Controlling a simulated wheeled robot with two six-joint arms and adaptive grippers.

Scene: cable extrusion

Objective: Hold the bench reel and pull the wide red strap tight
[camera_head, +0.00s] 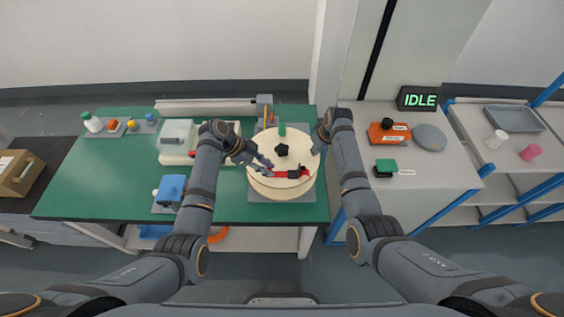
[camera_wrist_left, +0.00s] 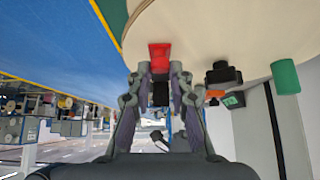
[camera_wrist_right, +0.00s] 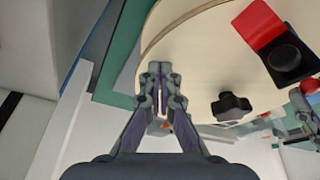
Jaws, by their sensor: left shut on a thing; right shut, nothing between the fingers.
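The bench reel (camera_head: 262,147) is a round cream drum on the green bench, with a black star knob (camera_head: 282,150) and a green peg (camera_head: 282,129) on top. The red strap (camera_head: 282,173) lies at its front, with a black buckle or knob (camera_head: 293,173) on it. My left gripper (camera_head: 269,166) is shut on a red end (camera_wrist_left: 160,57), which shows at its fingertips in the left wrist view; this appears to be the strap's end. My right gripper (camera_wrist_right: 163,75) is shut and empty beside the reel's right rim. Whether it touches the rim is unclear.
A white machine (camera_head: 180,140) and a blue device (camera_head: 170,190) stand left of the reel. A display reading IDLE (camera_head: 418,99), an orange block (camera_head: 389,136) and a grey disc (camera_head: 428,137) are on the right counter.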

